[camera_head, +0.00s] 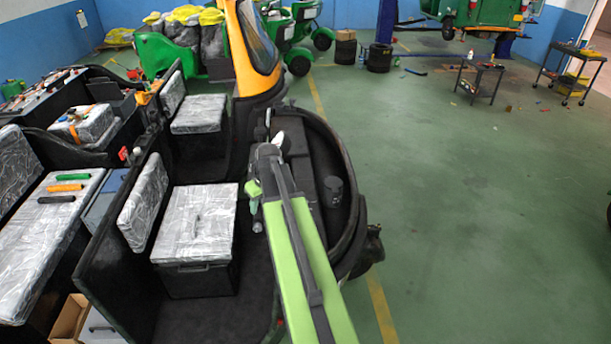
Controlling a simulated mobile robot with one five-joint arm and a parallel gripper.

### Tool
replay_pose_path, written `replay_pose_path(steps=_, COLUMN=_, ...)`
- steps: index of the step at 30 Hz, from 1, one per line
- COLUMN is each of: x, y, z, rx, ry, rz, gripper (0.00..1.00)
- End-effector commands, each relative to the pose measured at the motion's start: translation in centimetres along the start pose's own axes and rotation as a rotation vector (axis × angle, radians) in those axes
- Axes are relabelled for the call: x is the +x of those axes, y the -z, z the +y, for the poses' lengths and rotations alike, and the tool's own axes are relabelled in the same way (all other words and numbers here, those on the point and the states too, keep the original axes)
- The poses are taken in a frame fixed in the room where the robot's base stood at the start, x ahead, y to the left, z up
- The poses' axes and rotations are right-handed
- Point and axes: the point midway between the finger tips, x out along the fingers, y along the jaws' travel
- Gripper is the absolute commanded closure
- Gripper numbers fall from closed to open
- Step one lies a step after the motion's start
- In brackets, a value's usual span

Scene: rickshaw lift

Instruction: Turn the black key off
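My green arm reaches from the bottom of the view up to the front of the open rickshaw cab. Its end, where my gripper (256,208) seems to be, is small and partly hidden by the arm, by the dark dashboard (297,150). I cannot tell whether the fingers are open or shut. The black key cannot be made out; it may be hidden by my arm or too small to see. A black round cap or knob (333,190) stands on the dark front panel, right of my arm.
The plastic-wrapped driver's seat (197,224) is left of my arm. Green, orange and black handles (56,199) lie on another wrapped seat (45,235) at far left. The green floor (480,220) at right is mostly clear, with small tables (485,68) farther back.

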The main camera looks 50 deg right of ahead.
Motion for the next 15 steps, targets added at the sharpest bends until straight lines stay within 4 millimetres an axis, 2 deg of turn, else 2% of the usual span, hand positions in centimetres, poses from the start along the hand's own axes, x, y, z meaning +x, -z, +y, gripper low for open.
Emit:
replay_pose_path(steps=1, x=-2.6, y=0.6, z=5.5, rx=0.027, ry=-0.013, rz=0.032, gripper=0.64)
replay_pose_path(steps=3, x=-4.7, y=0.2, z=11.4, rx=0.04, ry=-0.033, rz=0.074, gripper=0.64)
replay_pose_path(steps=6, x=-6.7, y=-1.0, z=17.4, rx=0.051, ry=-0.059, rz=0.115, gripper=0.64)
replay_pose_path(steps=9, x=-7.7, y=-1.9, z=20.4, rx=0.054, ry=-0.076, rz=0.136, gripper=0.64)
replay_pose_path(steps=10, x=-7.8, y=-2.0, z=20.9, rx=0.055, ry=-0.078, rz=0.138, gripper=0.64)
replay_pose_path(steps=15, x=-7.5, y=-2.2, z=21.1, rx=0.053, ry=-0.08, rz=0.141, gripper=0.64)
